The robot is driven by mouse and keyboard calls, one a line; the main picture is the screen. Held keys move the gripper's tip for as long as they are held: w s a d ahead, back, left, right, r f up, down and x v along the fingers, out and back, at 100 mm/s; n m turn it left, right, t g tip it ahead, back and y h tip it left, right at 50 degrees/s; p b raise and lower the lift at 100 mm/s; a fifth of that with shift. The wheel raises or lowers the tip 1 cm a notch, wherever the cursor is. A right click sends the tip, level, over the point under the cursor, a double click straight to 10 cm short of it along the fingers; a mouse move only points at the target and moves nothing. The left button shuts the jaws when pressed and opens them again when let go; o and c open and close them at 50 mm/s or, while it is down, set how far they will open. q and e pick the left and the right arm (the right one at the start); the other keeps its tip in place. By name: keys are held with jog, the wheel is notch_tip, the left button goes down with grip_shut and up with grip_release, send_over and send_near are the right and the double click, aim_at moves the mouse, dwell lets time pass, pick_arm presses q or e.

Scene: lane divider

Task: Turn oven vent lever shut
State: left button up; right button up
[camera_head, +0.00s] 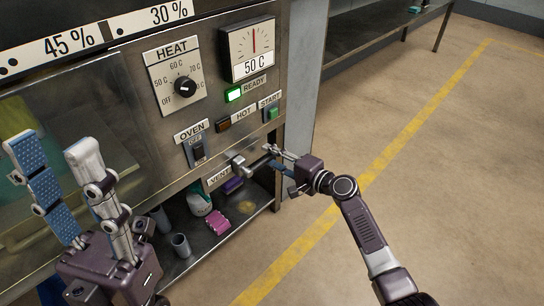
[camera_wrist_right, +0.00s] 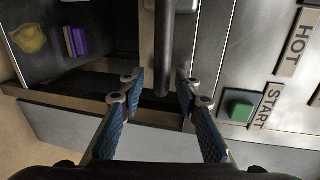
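The oven vent lever (camera_head: 257,162) is a dark bar on a metal pivot, above the VENT label (camera_head: 219,177) on the oven front. In the head view it points right, roughly level. In the right wrist view the bar (camera_wrist_right: 164,50) runs down from the top edge, its end between my fingertips. My right gripper (camera_head: 271,158) is open at the lever's free end, fingers (camera_wrist_right: 157,80) on either side with gaps visible; I see no contact. My left gripper (camera_head: 54,146) is open and empty in front of the oven door, at the left.
The panel holds the HEAT dial (camera_head: 185,87), a gauge reading 50 C (camera_head: 252,45), a lit READY lamp (camera_head: 233,95), the OVEN switch (camera_head: 198,151) and the green START button (camera_wrist_right: 239,110) close beside my right gripper. A shelf (camera_head: 238,222) with small items lies below. The floor at right is clear.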

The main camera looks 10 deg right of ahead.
jog(key=shift+s+d, duration=0.1)
jog(key=v, duration=1.1)
jog(key=shift+s+d+r, duration=0.15)
jog(key=shift+s+d, duration=0.05)
jog(key=shift+s, duration=0.1)
